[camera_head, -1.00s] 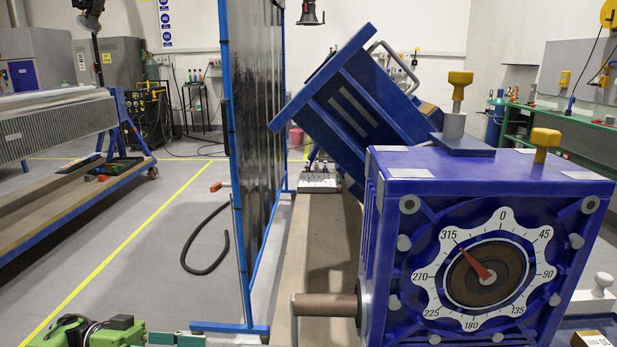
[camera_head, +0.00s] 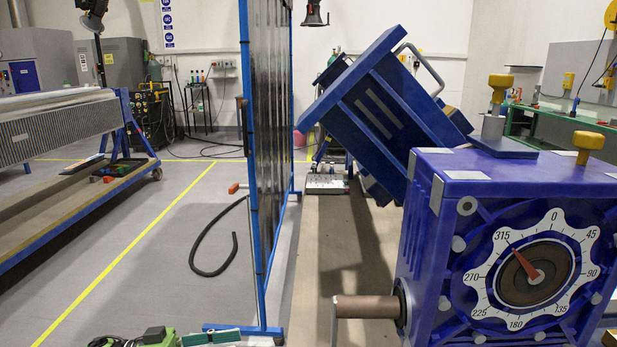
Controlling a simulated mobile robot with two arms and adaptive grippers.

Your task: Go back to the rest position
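Neither of my grippers shows in the head view. The blue rotary jig (camera_head: 428,230) stands at the right. Its white scalloped dial (camera_head: 506,312) faces me, and the red pointer (camera_head: 523,262) points near the 315 mark. A brown cylindrical shaft (camera_head: 365,307) sticks out from the jig's left side. Behind the housing, a tilted blue frame (camera_head: 375,105) with a metal handle (camera_head: 425,70) leans up. Two yellow knobs stand on top, one at the back (camera_head: 500,82) and one at the right (camera_head: 588,141). The jig's right side is cut off by the picture edge.
A dark curtain screen (camera_head: 268,130) in a blue frame stands left of the jig. A green item (camera_head: 150,338) is cut off at the bottom edge. A long workbench (camera_head: 60,210) stands at the left. A black hose (camera_head: 205,270) lies on the otherwise open floor.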

